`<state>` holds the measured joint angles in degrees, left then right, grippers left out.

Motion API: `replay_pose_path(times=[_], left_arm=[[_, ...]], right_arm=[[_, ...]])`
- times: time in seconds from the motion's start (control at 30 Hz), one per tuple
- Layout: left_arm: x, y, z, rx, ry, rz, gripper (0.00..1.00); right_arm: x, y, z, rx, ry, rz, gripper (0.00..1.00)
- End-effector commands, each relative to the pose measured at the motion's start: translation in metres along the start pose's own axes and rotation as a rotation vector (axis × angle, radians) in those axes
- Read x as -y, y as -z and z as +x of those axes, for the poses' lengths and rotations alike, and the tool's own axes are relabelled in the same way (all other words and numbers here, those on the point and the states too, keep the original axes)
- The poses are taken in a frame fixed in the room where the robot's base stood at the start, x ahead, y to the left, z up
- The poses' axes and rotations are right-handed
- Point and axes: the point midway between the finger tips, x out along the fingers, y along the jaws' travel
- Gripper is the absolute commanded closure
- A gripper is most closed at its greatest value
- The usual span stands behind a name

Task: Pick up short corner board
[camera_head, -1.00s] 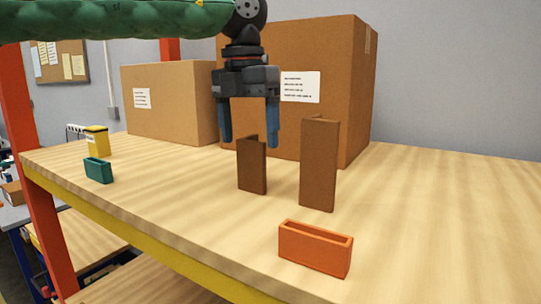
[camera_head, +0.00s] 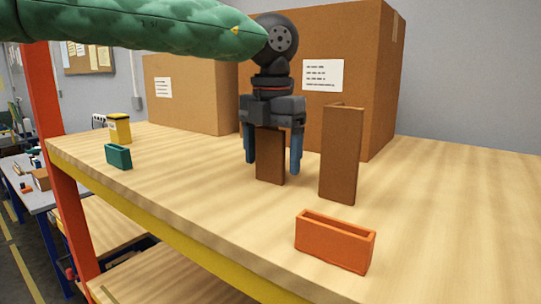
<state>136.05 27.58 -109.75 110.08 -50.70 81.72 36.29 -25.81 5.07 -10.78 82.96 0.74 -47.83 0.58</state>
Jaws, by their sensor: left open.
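The short corner board (camera_head: 270,160) is a brown upright piece standing on the wooden shelf top. My left gripper (camera_head: 272,170) points straight down over it, open, with one blue finger on each side of the board. The palm hides the board's top edge. I cannot tell whether the fingers touch it. A taller brown corner board (camera_head: 340,158) stands upright just to the right, apart from the gripper. My right gripper is not in view.
An orange open bin (camera_head: 335,243) sits at the front right of the shelf top (camera_head: 450,220). A teal bin (camera_head: 118,157) and a yellow container (camera_head: 119,129) stand at the left. Large cardboard boxes (camera_head: 185,90) (camera_head: 370,80) stand behind. The right side is clear.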

Motion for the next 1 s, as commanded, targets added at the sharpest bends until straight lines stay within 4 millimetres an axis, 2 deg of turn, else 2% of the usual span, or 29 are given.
replay_pose_path(times=[0.27,0.5,0.83,0.93,1.0], left_arm=[[0.000,0.000,0.002,0.001,0.000,0.000,0.20],[0.000,0.000,0.002,0.001,0.000,0.000,0.67],[0.000,0.000,-0.002,0.001,0.000,0.000,0.68],[0.000,0.000,-0.011,0.002,0.001,0.000,0.68],[0.000,0.000,-0.022,0.002,0.001,0.000,0.68]], right_arm=[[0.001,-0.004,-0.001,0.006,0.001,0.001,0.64],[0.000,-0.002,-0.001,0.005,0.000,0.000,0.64],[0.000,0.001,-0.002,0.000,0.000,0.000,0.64],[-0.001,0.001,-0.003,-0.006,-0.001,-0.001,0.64],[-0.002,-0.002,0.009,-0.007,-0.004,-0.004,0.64]])
